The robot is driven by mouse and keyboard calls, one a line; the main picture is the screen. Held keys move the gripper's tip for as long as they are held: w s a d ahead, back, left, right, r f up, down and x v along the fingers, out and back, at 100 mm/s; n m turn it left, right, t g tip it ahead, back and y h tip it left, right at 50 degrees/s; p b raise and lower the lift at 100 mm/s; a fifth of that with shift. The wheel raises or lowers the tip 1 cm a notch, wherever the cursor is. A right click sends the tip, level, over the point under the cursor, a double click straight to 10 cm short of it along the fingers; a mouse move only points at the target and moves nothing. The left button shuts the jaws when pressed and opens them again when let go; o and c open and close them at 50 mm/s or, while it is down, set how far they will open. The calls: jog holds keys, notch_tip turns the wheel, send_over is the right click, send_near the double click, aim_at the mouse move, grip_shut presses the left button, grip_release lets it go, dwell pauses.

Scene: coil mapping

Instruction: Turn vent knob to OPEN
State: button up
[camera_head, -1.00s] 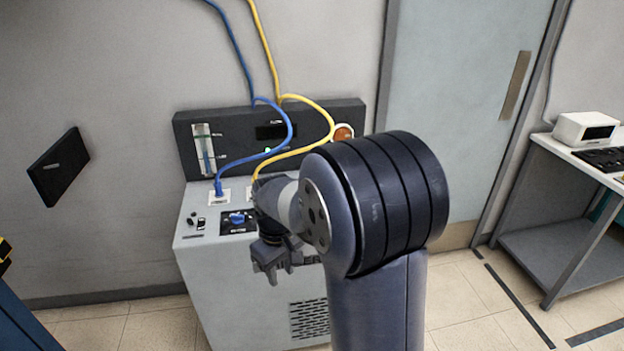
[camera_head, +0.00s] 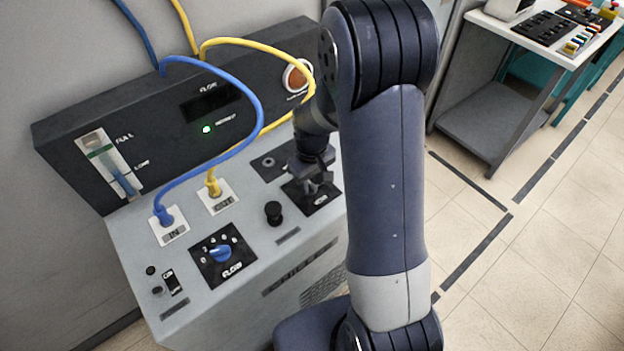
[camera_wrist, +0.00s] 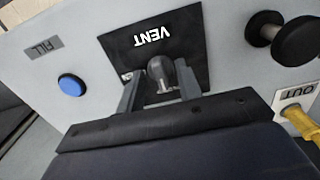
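The vent knob (camera_wrist: 160,70) is a dark grey knob on a black plate (camera_wrist: 192,40) lettered VENT, upside down in the wrist view. My gripper (camera_wrist: 158,82) has its two fingers apart, one on each side of the knob. I cannot tell whether either finger touches it. The knob's lower part and its position marks are largely hidden by my gripper. In the head view my gripper (camera_head: 316,178) is over the black vent plate (camera_head: 322,200) at the right end of the machine's top panel, and the knob itself is hidden.
A blue FLOW knob (camera_head: 220,253) sits on the panel's left. A black round knob (camera_head: 273,210) stands between. A blue hose (camera_head: 258,100) and a yellow hose (camera_head: 312,75) arch over the panel. A blue button (camera_wrist: 71,85) is beside the vent plate. A green light (camera_head: 207,129) is lit.

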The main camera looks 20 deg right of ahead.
jog(key=shift+w+f, duration=0.1)
jog(key=shift+c, duration=0.3)
grip_shut()
jog(key=shift+m, duration=0.3)
jog(key=m+b, duration=0.1)
jog(key=m, duration=0.3)
jog(key=shift+a+b, duration=0.1)
jog(key=shift+b, duration=0.3)
jog(key=m+b, duration=0.1)
jog(key=m, duration=0.4)
jog(key=m+b, duration=0.1)
jog(key=m, duration=0.3)
jog(key=shift+a, duration=0.1)
jog(key=shift+m, duration=2.2)
